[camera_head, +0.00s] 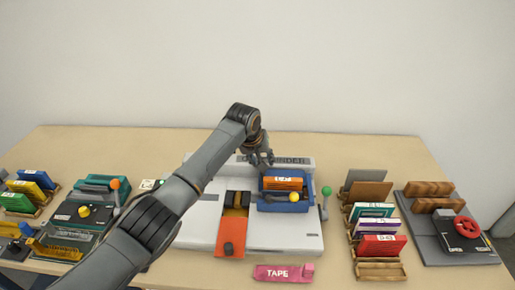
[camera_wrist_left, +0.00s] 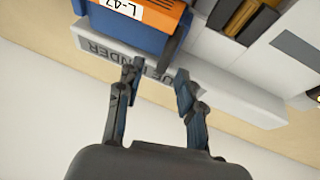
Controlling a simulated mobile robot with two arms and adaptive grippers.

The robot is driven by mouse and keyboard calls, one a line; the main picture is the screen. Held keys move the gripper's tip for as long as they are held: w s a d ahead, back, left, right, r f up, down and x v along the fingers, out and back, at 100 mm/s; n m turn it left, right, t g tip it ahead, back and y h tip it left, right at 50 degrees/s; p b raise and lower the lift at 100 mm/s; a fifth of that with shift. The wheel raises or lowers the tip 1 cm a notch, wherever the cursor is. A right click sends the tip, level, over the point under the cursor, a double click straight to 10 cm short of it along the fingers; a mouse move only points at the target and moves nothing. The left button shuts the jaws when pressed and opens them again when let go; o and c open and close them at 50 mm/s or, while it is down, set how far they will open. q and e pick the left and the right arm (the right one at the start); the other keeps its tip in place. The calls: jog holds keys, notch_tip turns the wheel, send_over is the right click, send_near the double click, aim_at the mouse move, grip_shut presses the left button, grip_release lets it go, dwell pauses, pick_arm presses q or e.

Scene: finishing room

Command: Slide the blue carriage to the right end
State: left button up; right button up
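The blue carriage (camera_head: 268,207) sits on the white binder machine (camera_head: 200,232), right of its middle. It holds an orange block (camera_head: 283,183) and has a yellow knob (camera_head: 294,197) at its front. The carriage also shows at the top of the left wrist view (camera_wrist_left: 125,32), with the labelled orange block (camera_wrist_left: 150,12) in it. My left gripper (camera_head: 259,159) is behind the carriage's back left, over the machine's lettered back strip. In the wrist view its fingers (camera_wrist_left: 157,80) are apart with nothing held between them. My right gripper is out of view.
A green-knobbed lever (camera_head: 325,199) stands just right of the carriage. Left of the carriage are a dark slot and an orange ramp (camera_head: 231,232). A pink TAPE block (camera_head: 283,274) lies in front. A book rack (camera_head: 380,270) and a red-wheeled device (camera_head: 466,228) stand at right.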

pick_arm(q)
jog(key=v, duration=0.9)
jog(key=shift+d, duration=0.1)
